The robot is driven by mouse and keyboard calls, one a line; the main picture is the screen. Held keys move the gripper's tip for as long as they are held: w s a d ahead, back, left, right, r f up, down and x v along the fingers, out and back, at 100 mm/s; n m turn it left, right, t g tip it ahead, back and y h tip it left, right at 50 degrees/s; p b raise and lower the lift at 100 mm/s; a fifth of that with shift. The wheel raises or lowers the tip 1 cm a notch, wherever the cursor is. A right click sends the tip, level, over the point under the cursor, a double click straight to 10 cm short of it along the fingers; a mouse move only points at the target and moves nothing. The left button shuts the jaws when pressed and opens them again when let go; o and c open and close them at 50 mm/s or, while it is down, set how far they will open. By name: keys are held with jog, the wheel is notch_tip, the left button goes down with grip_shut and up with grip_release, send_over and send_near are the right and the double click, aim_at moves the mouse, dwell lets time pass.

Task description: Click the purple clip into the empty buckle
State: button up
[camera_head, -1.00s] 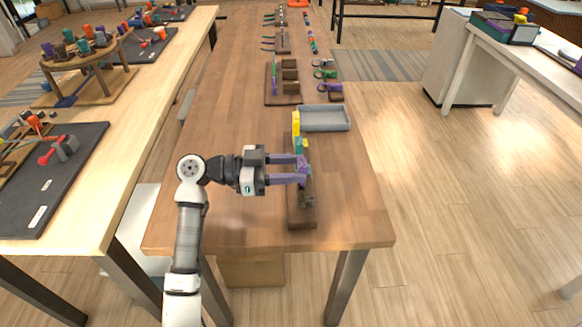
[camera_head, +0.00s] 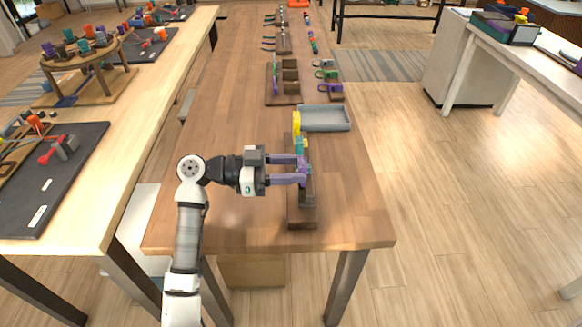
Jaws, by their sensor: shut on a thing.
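My gripper (camera_head: 301,171) is shut on the purple clip (camera_head: 304,170) above the long brown wooden board (camera_head: 301,223). The purple clip is small between the fingertips, and its exact contact with the board or a buckle cannot be told. A yellow piece (camera_head: 296,123) and a teal piece (camera_head: 301,144) stand farther along the same board. A dark piece (camera_head: 307,199), perhaps the empty buckle, shows just in front of the fingers. Its opening is too small to make out.
A grey tray (camera_head: 325,118) stands behind and to the right of the board. Farther back are another rack (camera_head: 283,84) and several coloured looped parts (camera_head: 327,75). The wooden table is clear on both sides of the board near its front edge.

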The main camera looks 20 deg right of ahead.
jog(key=shift+f+b, duration=1.05)
jog(key=shift+f, duration=0.35)
jog(key=o, duration=1.4)
jog(key=shift+o, duration=0.2)
jog(key=shift+a, duration=0.15)
jog(key=b+v, duration=0.1)
jog(key=v, duration=0.4)
jog(key=shift+w+a, duration=0.1)
jog(key=shift+a, duration=0.25)
jog(key=shift+r, duration=0.1)
